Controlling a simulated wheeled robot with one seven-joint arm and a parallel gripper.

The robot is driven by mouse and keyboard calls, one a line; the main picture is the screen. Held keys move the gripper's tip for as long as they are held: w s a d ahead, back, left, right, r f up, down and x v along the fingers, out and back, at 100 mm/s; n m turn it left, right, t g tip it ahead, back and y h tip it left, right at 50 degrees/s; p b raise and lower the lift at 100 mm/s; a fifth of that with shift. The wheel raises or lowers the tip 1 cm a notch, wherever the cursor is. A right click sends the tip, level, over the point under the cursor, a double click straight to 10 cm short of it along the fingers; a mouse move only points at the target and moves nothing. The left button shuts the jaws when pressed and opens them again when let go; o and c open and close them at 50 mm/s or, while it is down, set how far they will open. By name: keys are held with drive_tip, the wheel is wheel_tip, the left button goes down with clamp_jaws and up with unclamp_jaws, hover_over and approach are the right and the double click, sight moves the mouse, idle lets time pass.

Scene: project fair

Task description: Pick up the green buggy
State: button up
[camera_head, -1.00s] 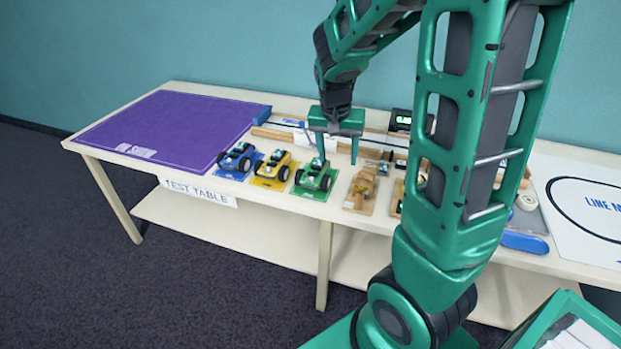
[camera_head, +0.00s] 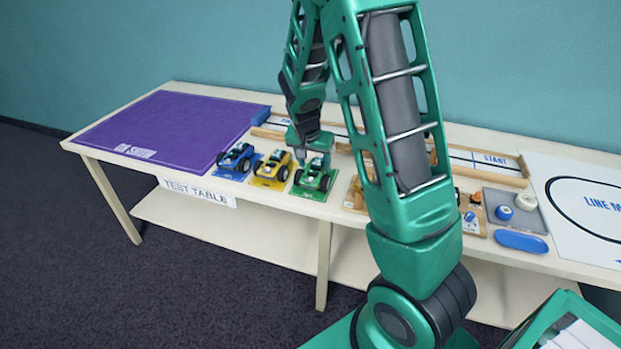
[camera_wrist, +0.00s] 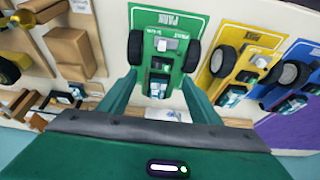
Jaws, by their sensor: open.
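The green buggy (camera_head: 315,180) stands on a green card near the front edge of the test table. In the wrist view the green buggy (camera_wrist: 160,60) lies ahead of my gripper, between the lines of its two fingers, with dark wheels at its sides. My gripper (camera_head: 310,158) is just above and behind the buggy in the head view. Its fingers (camera_wrist: 158,92) are spread apart with nothing held between them. Whether a finger touches the buggy I cannot tell.
The yellow buggy (camera_head: 271,169) and the blue buggy (camera_head: 236,160) stand close on the left. Wooden parts (camera_wrist: 72,48) lie on the other side. A purple mat (camera_head: 165,128) covers the table's left end. A wooden track (camera_head: 495,165) runs along the back.

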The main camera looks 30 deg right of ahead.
sight(316, 169)
drive_tip(key=x, duration=0.5)
drive_tip(key=c, duration=0.7)
drive_tip(key=shift+o, duration=0.2)
drive_tip(key=shift+r, duration=0.15)
